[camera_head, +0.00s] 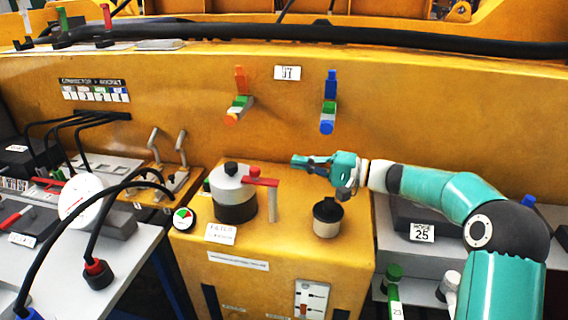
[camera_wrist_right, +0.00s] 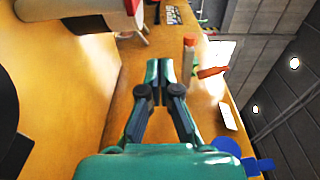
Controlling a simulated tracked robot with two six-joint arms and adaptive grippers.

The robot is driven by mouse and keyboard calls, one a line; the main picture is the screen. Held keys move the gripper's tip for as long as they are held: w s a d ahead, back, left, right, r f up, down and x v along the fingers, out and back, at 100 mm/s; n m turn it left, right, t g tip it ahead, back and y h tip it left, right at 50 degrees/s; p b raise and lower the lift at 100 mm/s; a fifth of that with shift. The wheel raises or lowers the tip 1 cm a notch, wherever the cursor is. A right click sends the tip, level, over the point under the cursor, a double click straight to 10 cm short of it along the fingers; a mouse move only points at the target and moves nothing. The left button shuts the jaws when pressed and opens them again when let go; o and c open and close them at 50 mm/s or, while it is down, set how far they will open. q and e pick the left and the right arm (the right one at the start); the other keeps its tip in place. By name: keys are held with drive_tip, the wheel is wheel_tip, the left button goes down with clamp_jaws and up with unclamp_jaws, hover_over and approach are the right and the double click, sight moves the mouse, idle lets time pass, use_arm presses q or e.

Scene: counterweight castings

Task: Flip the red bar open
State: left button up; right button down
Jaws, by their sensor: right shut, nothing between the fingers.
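The red bar (camera_head: 262,181) sits at the right side of the lid of a grey and black filter housing (camera_head: 235,192), which stands on the yellow cabinet. A pale post (camera_head: 272,205) hangs below the bar. In the wrist view a red piece that looks like the bar (camera_wrist_right: 132,7) shows at the top edge, beside a pale round body. My right gripper (camera_head: 297,161) is shut and empty, right of the bar and a little above it in the head view, apart from it. Its closed fingertips (camera_wrist_right: 168,66) also show in the wrist view. My left gripper is not in view.
A black cup with a cream body (camera_head: 327,217) stands on the cabinet below my right gripper. An orange-handled valve (camera_head: 238,97) and a blue-handled valve (camera_head: 329,100) stick out of the yellow wall behind. A small gauge (camera_head: 183,217) is left of the housing.

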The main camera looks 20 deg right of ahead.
drive_tip(key=p+x, duration=0.3)
drive_tip(key=x, duration=0.7)
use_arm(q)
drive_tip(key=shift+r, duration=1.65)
use_arm(e)
drive_tip(key=shift+s+a, duration=0.2)
drive_tip(key=shift+s, duration=0.85)
drive_tip(key=shift+s+a, duration=0.2)
drive_tip(key=shift+s, duration=0.85)
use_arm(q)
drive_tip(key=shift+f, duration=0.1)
use_arm(e)
drive_tip(key=shift+d, duration=0.15)
